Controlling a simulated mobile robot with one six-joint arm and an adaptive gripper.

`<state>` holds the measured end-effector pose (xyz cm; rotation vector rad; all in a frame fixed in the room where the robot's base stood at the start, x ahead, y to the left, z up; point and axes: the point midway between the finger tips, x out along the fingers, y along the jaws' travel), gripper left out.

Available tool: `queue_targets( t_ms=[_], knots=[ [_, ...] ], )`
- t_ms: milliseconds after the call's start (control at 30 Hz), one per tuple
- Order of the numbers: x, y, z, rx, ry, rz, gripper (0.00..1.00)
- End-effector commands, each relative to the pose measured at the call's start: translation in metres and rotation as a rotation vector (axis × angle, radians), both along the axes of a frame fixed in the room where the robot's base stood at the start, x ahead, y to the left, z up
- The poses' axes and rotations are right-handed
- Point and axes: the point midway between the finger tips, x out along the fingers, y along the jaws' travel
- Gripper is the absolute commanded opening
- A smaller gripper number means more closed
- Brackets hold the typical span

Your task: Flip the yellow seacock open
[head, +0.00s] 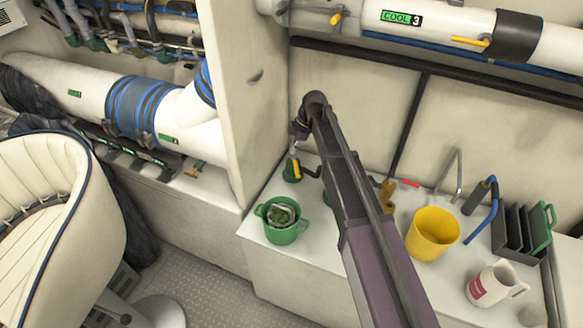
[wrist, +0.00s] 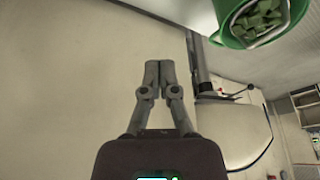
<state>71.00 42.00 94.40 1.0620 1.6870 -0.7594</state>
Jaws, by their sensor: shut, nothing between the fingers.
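A short yellow handle (head: 296,168) stands upright against a green body (head: 289,173) at the back left of the white counter; it looks like the yellow seacock, but it is small and partly crowded by my arm. My arm rises across the head view and bends down at its far end just above and behind that handle. My gripper's fingers cannot be made out clearly there. In the wrist view my gripper (wrist: 160,66) is shut, its fingertips together and empty, in front of a plain pale surface. The yellow handle is not visible in the wrist view.
A green pot (head: 282,220) with leafy-looking contents stands at the counter's front left; it also shows in the wrist view (wrist: 234,37). A yellow bucket (head: 432,236), a white jug (head: 494,287) and a dark rack (head: 515,229) stand right. Yellow levers (head: 336,18) sit on the pipe above.

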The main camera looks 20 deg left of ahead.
Motion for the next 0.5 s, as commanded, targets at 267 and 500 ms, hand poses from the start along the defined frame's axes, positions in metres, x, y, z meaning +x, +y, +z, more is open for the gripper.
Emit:
queue_targets(
  t_ms=[267,500],
  knots=[
    [-0.0001,0.0103,0.0009,0.012,-0.007,0.04,0.0],
    [-0.0003,0.0104,0.0001,0.011,-0.007,0.04,0.0]
  ],
)
